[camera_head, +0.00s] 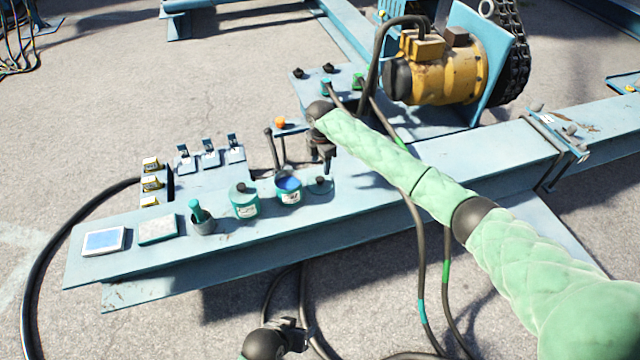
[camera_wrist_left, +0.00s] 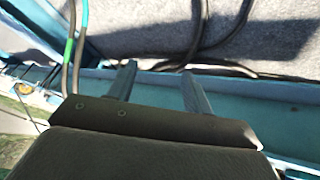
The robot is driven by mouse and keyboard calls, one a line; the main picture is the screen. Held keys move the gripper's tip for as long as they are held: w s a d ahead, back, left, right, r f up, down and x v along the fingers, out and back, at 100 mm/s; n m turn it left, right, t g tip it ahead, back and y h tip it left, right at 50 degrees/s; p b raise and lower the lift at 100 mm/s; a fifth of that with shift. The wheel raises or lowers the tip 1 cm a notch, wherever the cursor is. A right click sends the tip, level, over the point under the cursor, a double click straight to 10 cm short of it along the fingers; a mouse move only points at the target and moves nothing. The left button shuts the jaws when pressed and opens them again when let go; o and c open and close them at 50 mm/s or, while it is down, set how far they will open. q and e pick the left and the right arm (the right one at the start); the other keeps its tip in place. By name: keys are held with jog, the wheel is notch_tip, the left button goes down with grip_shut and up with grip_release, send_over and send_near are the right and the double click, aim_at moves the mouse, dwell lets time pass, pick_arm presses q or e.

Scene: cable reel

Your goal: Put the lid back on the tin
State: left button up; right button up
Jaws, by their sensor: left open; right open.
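An open teal tin (camera_head: 289,197) with a white label and blue contents stands upright on the long pale blue beam (camera_head: 400,185). A teal lid (camera_head: 320,186) with a dark knob lies flat on the beam, just right of the tin. My right gripper (camera_head: 322,160) is open and empty, pointing down just behind and above the lid; its fingers are small and dark here. My left gripper (camera_head: 303,338) is low in front of the beam, away from the tin. Its two open fingers show in the left wrist view (camera_wrist_left: 158,82) with nothing between them.
A similar tin (camera_head: 244,201) with a dark knob on top stands close left of the open tin. A yellow motor (camera_head: 445,72) is behind. Cables hang in front of the beam.

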aim_at(321, 178)
jog(key=shift+f, duration=1.3)
pick_arm(q)
jog(key=shift+r, duration=0.2)
jog(key=shift+s, duration=0.1)
pick_arm(e)
jog(key=shift+f, duration=0.15)
jog(key=f, duration=0.5)
jog(key=shift+w+p, duration=0.25)
jog(key=shift+p, duration=0.05)
pick_arm(q)
notch_tip(321, 178, up, 3)
jog(key=shift+a+f, duration=0.1)
jog(key=shift+f, duration=0.05)
jog(key=shift+f, duration=0.2)
